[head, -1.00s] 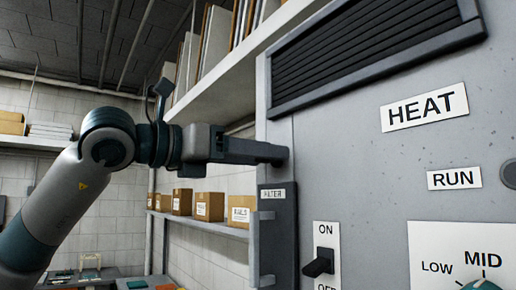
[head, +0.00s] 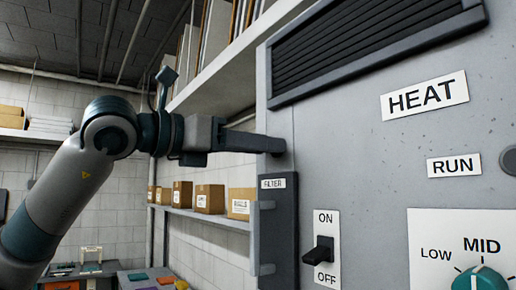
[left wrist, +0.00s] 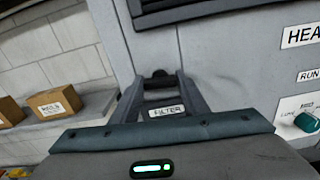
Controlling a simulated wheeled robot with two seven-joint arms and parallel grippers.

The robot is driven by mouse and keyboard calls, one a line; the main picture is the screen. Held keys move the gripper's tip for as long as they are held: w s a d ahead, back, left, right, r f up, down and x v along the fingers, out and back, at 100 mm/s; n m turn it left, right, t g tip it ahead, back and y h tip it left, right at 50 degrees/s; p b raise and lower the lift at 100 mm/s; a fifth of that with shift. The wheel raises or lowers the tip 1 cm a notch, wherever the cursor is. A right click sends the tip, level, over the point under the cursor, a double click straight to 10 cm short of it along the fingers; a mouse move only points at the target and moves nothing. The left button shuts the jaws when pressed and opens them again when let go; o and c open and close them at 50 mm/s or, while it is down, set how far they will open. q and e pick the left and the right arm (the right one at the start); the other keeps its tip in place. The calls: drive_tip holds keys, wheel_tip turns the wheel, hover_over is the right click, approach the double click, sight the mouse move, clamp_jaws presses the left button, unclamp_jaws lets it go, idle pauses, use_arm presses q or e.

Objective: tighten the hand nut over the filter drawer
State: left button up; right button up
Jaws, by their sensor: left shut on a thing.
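The filter drawer (head: 283,235) is a narrow dark grey panel with a FILTER label and a handle, at the left edge of the grey cabinet front. My left gripper (head: 276,147) reaches in from the left, its fingers against the cabinet just above the drawer. In the left wrist view the hand nut (left wrist: 160,74) is a small dark knob between the two fingertips (left wrist: 161,80), and the gripper is shut on it. The FILTER label of the drawer (left wrist: 167,110) shows between the fingers. In the head view the fingers hide the nut. My right gripper is not in view.
The cabinet carries an ON/OFF switch (head: 318,255), a teal dial (head: 480,280) and a louvred vent (head: 370,55). A shelf (head: 205,218) with cardboard boxes runs along the wall behind my left arm. A cluttered bench (head: 115,275) stands lower left.

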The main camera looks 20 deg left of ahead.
use_arm(q)
drive_tip(key=m+b, duration=0.2)
drive_tip(key=m, duration=0.1)
drive_tip(key=shift+f, duration=0.1)
drive_tip(key=m+b, duration=0.1)
drive_tip(key=m, duration=0.4)
drive_tip(key=shift+s+d+b, duration=0.1)
drive_tip(key=shift+b, duration=0.2)
drive_tip(key=m, duration=0.4)
drive_tip(key=shift+m, duration=0.3)
drive_tip(key=shift+f+m, duration=0.1)
drive_tip(key=shift+m, duration=2.2)
drive_tip(key=o, duration=1.1)
drive_tip(key=shift+d, duration=0.1)
drive_tip(key=shift+c, duration=0.2)
drive_tip(key=shift+f, duration=0.1)
drive_tip(key=shift+f, duration=0.1)
